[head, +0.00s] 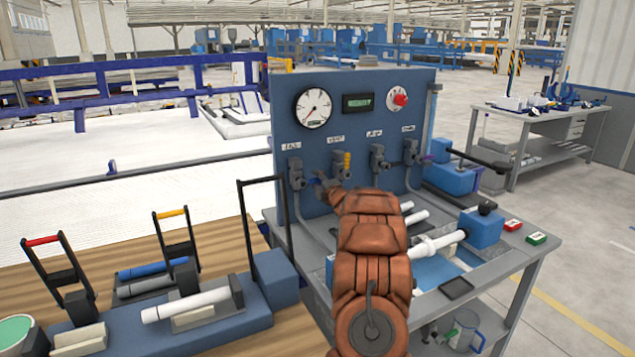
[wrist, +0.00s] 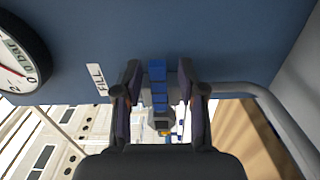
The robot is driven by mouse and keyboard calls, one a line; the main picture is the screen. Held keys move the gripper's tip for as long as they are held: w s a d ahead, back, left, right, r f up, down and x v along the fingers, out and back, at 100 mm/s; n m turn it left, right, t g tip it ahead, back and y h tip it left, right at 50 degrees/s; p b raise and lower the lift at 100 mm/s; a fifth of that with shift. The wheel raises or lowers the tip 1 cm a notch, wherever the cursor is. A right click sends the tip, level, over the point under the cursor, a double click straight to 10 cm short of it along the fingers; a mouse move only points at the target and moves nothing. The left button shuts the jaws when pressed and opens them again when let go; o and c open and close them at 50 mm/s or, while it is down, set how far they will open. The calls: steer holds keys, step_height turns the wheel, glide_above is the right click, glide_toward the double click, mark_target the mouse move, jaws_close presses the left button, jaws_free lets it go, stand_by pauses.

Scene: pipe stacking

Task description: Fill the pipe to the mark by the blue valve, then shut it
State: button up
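The blue valve handle (wrist: 158,84) is between my gripper's (wrist: 160,82) two dark fingers in the wrist view, with a gap visible on each side. My gripper looks open around it. A FILL label (wrist: 98,79) is on the blue panel beside it. In the head view, the fill valve (head: 296,174) is at the panel's left, and my arm hides most of my gripper there. A round gauge (head: 313,108) and a small green display (head: 358,103) are above; their readings are too small to tell. A white pipe (head: 436,243) lies at the blue clamp block (head: 482,228) on the bench.
A yellow-handled valve (head: 347,163) stands close right of the fill valve, with more valves further right. A red knob (head: 400,98) is on the panel. Red and green buttons (head: 536,239) are on the bench's right. Black-framed clamps and pipes (head: 186,304) occupy the wooden table at left.

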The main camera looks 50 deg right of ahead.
steer(key=v, duration=1.2)
stand_by(0.4)
steer(key=shift+w, duration=0.1)
stand_by(0.4)
